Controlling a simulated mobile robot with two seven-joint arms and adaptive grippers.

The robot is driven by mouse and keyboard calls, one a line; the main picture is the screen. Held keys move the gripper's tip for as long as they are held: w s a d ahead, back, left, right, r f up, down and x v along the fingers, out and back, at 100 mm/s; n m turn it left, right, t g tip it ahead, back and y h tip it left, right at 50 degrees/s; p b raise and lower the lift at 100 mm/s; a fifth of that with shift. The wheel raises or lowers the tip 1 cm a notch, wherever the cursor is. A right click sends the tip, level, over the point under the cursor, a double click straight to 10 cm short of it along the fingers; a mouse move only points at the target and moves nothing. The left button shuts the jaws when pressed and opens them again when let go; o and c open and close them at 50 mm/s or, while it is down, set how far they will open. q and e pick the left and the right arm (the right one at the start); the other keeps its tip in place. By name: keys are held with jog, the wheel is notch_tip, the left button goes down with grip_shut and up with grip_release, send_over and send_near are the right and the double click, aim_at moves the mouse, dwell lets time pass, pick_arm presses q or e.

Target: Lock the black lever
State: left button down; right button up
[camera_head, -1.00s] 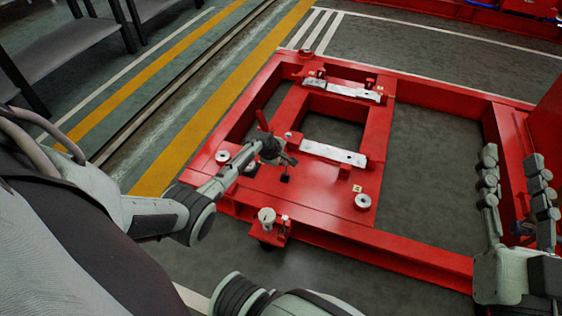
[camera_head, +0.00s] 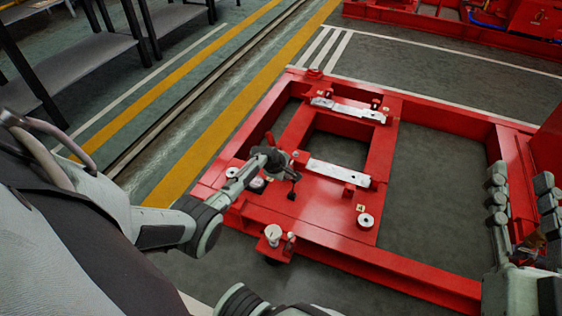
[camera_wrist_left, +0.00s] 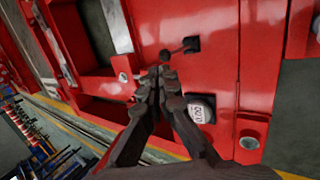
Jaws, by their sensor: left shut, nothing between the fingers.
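The black lever shows in the left wrist view (camera_wrist_left: 176,51) as a short dark rod with a knob, coming out of a black square base on the red frame. In the head view only its black base (camera_head: 291,194) shows clearly; my left gripper hides the rest. My left gripper (camera_head: 294,174) is shut and empty just above and beside the lever. In the left wrist view its fingertips (camera_wrist_left: 160,72) are together, a little below the lever's knob, seemingly apart from it. My right gripper (camera_head: 523,200) is open and empty at the right.
The red pumpset frame (camera_head: 350,258) lies on the floor, with silver mounting plates (camera_head: 338,173) and round silver pads (camera_head: 365,220). A white-topped post (camera_head: 273,233) stands at its near corner. Grey shelves (camera_head: 70,65) stand at the upper left. Air above the frame is mostly free.

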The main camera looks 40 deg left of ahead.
pick_arm(q)
jog(key=p+v, duration=0.3)
jog(key=v, duration=0.7)
jog(key=shift+w+r, duration=0.2)
jog(key=shift+w, duration=0.1)
pick_arm(e)
notch_tip(320, 180, up, 5)
pick_arm(q)
jog(key=shift+a, duration=0.1)
pick_arm(e)
jog(key=shift+s, duration=0.1)
